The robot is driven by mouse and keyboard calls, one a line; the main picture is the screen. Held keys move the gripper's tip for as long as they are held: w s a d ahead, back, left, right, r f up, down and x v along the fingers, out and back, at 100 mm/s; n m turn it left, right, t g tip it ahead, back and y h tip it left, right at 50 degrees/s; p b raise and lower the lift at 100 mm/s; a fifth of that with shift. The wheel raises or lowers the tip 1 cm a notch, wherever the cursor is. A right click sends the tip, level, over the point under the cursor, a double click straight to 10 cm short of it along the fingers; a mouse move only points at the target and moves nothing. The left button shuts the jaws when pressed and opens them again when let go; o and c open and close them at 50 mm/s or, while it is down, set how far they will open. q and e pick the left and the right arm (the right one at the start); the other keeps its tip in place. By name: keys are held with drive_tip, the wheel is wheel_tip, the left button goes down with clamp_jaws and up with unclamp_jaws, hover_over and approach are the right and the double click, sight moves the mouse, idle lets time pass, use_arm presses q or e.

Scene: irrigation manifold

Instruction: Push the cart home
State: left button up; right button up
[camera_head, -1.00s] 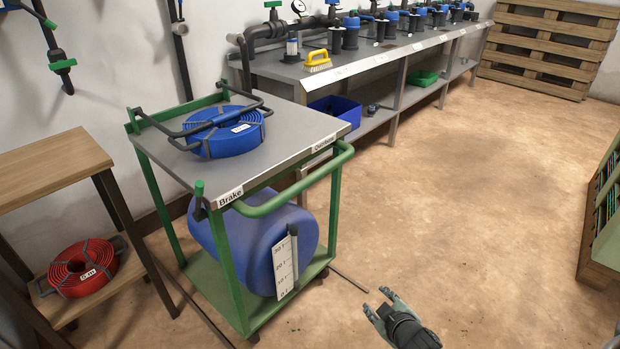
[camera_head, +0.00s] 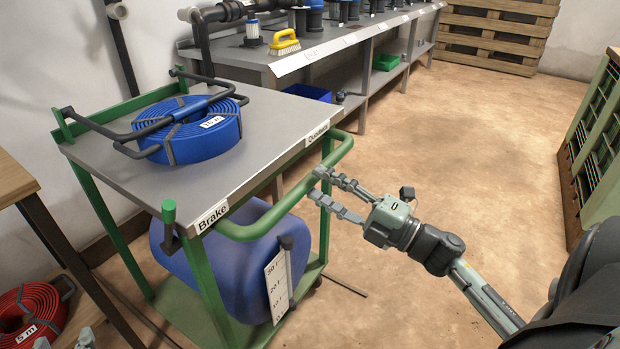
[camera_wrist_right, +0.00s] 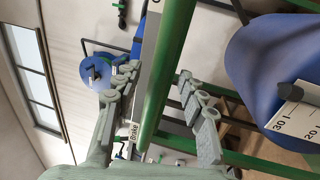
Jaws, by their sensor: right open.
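The cart is a green frame with a grey top (camera_head: 255,125) and a curved green push handle (camera_head: 262,222) on its near side. Labels reading "Brake" (camera_head: 213,215) and another word sit along that edge, with a short green-topped lever (camera_head: 169,215) at the Brake corner. My right gripper (camera_head: 316,184) is open, its fingertips at the handle's right part. In the right wrist view the green bar (camera_wrist_right: 168,75) runs between its spread fingers (camera_wrist_right: 157,80). My left gripper (camera_head: 64,341) shows only as two separated fingertips at the bottom left edge, apart from the cart.
A blue hose coil (camera_head: 205,135) lies on the cart top and a blue barrel (camera_head: 235,262) on its lower shelf. A wooden stand (camera_head: 14,180) with a red coil (camera_head: 30,312) is close on the left. A long bench (camera_head: 235,58) stands behind. Floor on the right is clear up to a green rack.

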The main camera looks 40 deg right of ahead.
sight(312, 180)
drive_tip(key=shift+x, duration=1.6)
drive_tip(key=shift+c, duration=0.6)
clamp_jaws()
